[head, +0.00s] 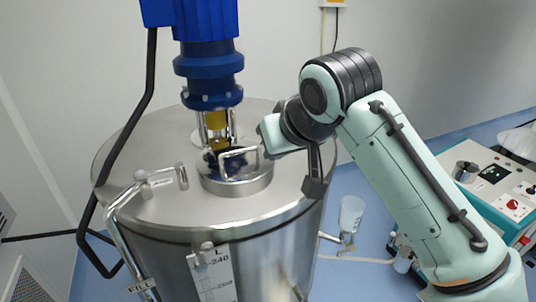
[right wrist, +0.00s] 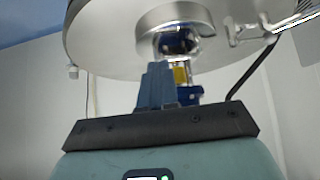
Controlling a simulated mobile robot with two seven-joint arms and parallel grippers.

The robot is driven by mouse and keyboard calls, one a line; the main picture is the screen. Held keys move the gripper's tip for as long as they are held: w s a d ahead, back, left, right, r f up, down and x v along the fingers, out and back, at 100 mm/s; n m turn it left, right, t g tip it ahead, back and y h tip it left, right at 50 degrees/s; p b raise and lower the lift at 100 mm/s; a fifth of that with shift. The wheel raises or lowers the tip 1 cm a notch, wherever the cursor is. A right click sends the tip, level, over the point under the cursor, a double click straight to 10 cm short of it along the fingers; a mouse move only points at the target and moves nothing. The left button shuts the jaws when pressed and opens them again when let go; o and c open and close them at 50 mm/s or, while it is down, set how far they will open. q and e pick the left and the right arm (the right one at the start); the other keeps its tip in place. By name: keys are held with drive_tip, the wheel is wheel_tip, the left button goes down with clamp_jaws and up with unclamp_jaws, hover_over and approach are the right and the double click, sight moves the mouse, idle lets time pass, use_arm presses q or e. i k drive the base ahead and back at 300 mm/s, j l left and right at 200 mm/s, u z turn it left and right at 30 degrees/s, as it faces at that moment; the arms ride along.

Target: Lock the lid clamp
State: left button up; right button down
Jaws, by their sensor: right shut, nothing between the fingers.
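A small round steel hatch lid (head: 236,182) with a raised bar handle (head: 240,155) sits on the broad steel top (head: 150,205) of a tank. I cannot tell which part is the clamp. The hatch also shows upside down in the right wrist view (right wrist: 178,20). My right gripper (right wrist: 158,68) is shut and empty, its blue-grey fingers pointing toward the hatch area. In the head view its pale green hand (head: 272,134) is at the hatch's right rear; its fingertips cannot be made out there. Contact cannot be told. My left gripper is not in view.
A blue motor (head: 208,60) stands upright behind the hatch, with a black cable at its left. A bent steel pipe (head: 125,240) rises at the tank's left front. A control box (head: 495,190) and a glass vessel (head: 350,215) stand to the right.

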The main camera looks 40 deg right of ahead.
sight(141, 175)
drive_tip(key=k+j, duration=0.25)
drive_tip(key=k, duration=0.25)
drive_tip(key=k+j, duration=0.2)
drive_tip(key=k, duration=0.25)
